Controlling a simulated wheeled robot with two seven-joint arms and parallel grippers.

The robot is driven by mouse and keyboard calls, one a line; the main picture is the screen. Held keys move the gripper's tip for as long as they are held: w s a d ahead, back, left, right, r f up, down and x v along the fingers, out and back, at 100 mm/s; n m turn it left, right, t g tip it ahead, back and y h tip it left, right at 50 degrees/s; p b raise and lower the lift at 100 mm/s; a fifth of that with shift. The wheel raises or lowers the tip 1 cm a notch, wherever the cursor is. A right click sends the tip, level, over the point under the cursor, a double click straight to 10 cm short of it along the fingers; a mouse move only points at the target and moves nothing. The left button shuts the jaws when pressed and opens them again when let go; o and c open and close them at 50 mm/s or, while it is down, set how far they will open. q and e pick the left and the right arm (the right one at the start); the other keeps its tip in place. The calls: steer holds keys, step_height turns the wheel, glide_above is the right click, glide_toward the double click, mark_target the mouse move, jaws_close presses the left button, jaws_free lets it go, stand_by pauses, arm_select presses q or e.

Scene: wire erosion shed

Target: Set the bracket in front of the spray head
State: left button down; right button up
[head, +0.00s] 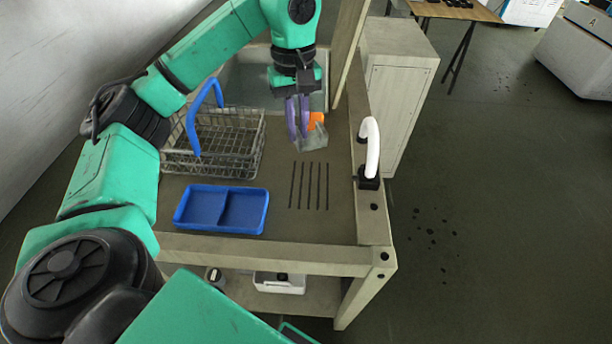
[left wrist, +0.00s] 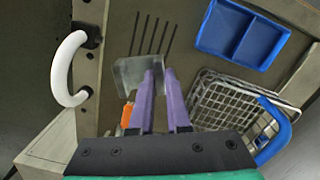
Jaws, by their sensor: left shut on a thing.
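The bracket, a grey angled plate (head: 313,139), hangs at the purple fingers of my left gripper (head: 298,136), above the back of the bench. It also shows in the left wrist view (left wrist: 126,76), where the left gripper (left wrist: 159,72) is shut on its edge. An orange piece (head: 316,120) sits against it; I cannot tell whether it is part of the bracket. My right gripper is not in view.
Several dark slots (head: 309,186) mark the clear bench top (head: 336,205) in front of the bracket. A blue two-part tray (head: 222,228) lies at the front left. A wire basket (head: 245,150) with a blue handle stands behind it. A wooden post (head: 347,50) rises at the back.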

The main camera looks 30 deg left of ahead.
arm_select(q)
steer(key=f, duration=1.1)
steer(key=shift+w, duration=0.4)
steer(key=shift+s+f, duration=0.25)
steer(key=shift+f, duration=1)
steer(key=shift+w+f, duration=0.15)
steer(key=shift+f, duration=0.3)
steer(key=c, duration=0.9)
jaws_free()
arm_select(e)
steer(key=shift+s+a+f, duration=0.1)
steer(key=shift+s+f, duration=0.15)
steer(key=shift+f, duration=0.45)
